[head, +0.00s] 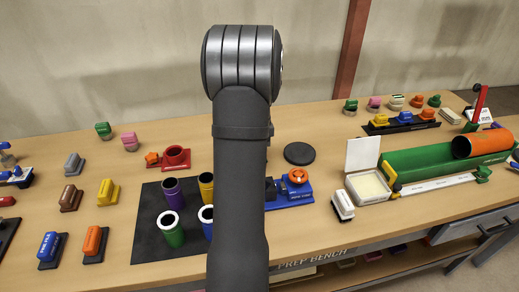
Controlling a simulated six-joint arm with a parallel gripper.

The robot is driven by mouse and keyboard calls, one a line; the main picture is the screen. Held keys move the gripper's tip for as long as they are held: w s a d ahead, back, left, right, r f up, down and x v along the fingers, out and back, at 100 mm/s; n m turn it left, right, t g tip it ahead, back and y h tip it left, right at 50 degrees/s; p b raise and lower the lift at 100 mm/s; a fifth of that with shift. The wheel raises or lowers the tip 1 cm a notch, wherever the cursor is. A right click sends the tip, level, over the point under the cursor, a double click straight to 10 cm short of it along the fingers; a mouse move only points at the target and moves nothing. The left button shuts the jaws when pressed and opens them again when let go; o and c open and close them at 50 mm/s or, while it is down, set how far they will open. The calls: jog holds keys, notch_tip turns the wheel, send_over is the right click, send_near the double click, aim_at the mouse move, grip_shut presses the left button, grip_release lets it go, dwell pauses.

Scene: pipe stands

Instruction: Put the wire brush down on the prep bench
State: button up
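The prep bench (330,237) is the long wooden-topped table, with its name lettered on the front edge. My arm rises through the middle of the head view, and my gripper is not in view. I cannot make out the wire brush for certain. A white block with a dark underside (342,205) sits near the front edge, right of my arm. Block-shaped items in orange (95,241) and blue (49,247) with dark bases sit at the front left. Whether any of these is the wire brush, I cannot tell.
A dark mat (148,232) holds several upright coloured tubes. A green trough (425,161) with an orange pipe (482,143) lies at the right, beside an open white box (367,187). A black disc (299,153) lies mid-bench. Bare wood shows around and behind it.

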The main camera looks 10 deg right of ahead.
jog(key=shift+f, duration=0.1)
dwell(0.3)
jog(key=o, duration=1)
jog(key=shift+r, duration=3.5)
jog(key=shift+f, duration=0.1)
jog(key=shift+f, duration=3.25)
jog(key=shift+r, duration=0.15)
